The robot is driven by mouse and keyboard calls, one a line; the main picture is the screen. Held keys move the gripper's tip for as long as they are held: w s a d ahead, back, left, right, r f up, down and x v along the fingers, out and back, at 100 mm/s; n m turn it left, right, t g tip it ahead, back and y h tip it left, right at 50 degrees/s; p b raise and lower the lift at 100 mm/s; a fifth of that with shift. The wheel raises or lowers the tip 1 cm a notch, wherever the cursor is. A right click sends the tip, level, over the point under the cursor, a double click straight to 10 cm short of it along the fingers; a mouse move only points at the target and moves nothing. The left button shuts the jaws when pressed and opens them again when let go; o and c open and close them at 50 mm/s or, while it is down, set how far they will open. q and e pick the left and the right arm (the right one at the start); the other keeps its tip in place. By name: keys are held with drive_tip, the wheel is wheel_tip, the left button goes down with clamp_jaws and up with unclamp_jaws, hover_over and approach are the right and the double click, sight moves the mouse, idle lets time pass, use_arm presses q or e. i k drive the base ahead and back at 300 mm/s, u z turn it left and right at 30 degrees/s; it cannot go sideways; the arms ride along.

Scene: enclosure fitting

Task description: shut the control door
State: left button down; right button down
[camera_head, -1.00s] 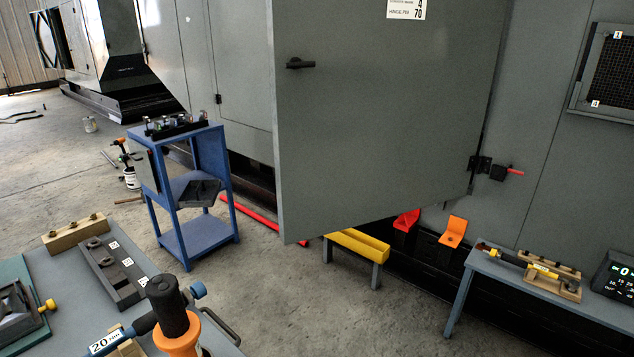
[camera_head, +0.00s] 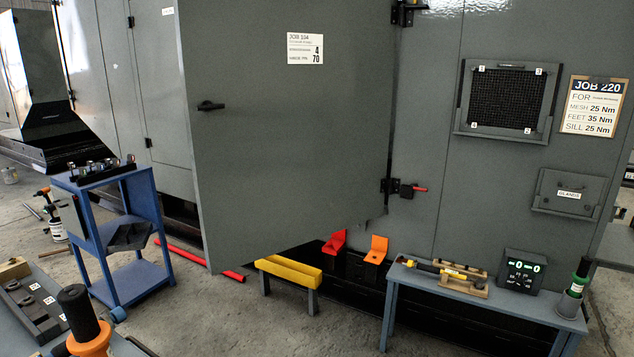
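The control door (camera_head: 290,140) is a large grey panel in the middle of the head view. It stands open, swung out from the grey enclosure (camera_head: 425,110), with its hinges (camera_head: 390,186) on its right edge. A black handle (camera_head: 210,106) sits near its left edge, and a white job label (camera_head: 305,48) is near its top. A red-ended pin or lever (camera_head: 414,189) is at the lower hinge. The door hides the opening behind it. Neither of my grippers shows in this view.
A blue cart (camera_head: 115,225) stands left of the door. A yellow step (camera_head: 290,268) sits below the door. A blue-grey bench (camera_head: 480,300) with tools and a display (camera_head: 523,270) stands at right. A bench with an orange-collared tool (camera_head: 85,335) is at lower left.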

sight(296, 153)
drive_tip(key=z, duration=0.45)
drive_tip(key=i, duration=2.2)
drive_tip(key=u, duration=2.45)
